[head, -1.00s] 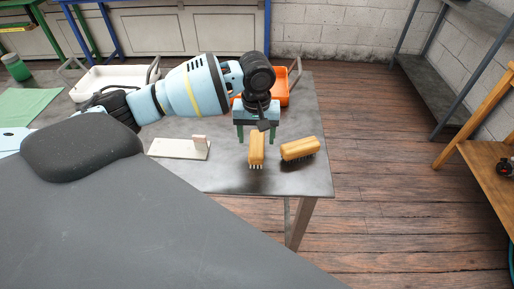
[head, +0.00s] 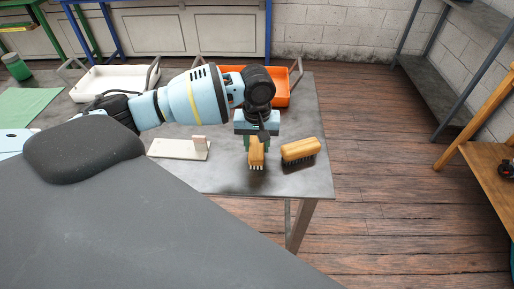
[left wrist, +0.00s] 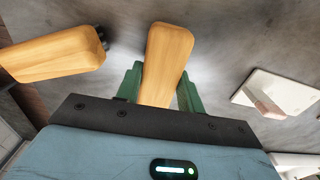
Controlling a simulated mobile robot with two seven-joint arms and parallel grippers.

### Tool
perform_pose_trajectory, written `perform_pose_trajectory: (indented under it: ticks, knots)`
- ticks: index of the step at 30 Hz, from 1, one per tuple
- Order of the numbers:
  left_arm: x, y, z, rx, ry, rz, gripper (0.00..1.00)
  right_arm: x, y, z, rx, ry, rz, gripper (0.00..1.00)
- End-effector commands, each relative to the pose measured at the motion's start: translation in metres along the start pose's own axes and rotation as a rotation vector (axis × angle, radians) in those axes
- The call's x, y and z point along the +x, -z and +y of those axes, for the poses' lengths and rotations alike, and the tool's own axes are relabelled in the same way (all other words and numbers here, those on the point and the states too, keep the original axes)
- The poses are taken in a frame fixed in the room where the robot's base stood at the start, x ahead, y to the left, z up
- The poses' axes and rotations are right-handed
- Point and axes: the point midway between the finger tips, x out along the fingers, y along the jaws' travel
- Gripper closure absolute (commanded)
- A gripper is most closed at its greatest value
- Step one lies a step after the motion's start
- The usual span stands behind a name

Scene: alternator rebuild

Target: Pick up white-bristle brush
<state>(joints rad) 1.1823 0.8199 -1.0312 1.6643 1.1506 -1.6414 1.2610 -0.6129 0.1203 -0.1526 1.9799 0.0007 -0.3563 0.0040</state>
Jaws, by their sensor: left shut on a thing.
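The white-bristle brush (head: 256,155) has a wooden back and pale bristles facing down, at the front right of the grey table. My left gripper (head: 256,143) is over it with its green fingers shut on the wooden back. In the left wrist view the brush (left wrist: 168,55) sits between the two green fingers (left wrist: 160,88). I cannot tell whether the bristles still touch the table. A second brush (head: 300,149) with a wooden back and dark bristles lies just to the right, apart from the gripper; it also shows in the left wrist view (left wrist: 55,55). My right gripper is not in view.
A white plate with a small upright block (head: 178,149) lies left of the brushes. An orange tray (head: 283,99) and a white tray (head: 100,82) stand at the back. A green cloth (head: 28,105) is far left. The table's right edge is close to the dark brush.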

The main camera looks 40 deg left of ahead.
Motion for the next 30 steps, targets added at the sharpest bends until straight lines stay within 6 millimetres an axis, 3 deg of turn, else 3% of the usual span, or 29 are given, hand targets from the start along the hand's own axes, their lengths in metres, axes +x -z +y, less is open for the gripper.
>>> perform_pose_trajectory:
  ticks: [8,16,30]
  knots:
    - [-0.006,0.0,0.001,0.0,-0.002,0.001,0.87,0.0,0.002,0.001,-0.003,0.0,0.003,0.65]
    - [-0.041,0.0,0.001,0.001,-0.004,0.003,0.87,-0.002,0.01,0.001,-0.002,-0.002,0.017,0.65]
    - [-0.048,-0.1,-0.046,0.004,-0.002,0.003,0.87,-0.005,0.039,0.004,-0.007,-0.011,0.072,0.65]
